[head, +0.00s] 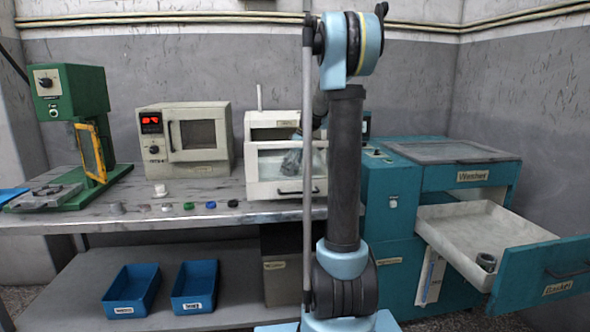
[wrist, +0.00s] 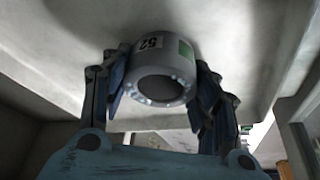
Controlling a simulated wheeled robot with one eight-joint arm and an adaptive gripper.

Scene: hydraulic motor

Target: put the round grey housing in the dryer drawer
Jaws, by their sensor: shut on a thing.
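The round grey housing (wrist: 163,72) is a short hollow cylinder with a "52" label and a green patch. In the wrist view my gripper (wrist: 160,85) is shut on it, one finger on each side. A pale surface lies close behind the housing; I cannot tell whether they touch. In the head view my gripper (head: 291,162) is at the white unit, which looks like the dryer, with its front drawer (head: 268,191) pulled out. My gripper appears over or inside that drawer. My arm covers the drawer's right side, and the held housing is not clear there.
Another grey ring-shaped part (head: 486,261) lies in the open washer basket (head: 450,222) at right. A cream oven (head: 185,140) and a green press (head: 75,125) stand to the left. Several small parts line the bench front. Two blue bins (head: 133,290) (head: 195,287) sit below.

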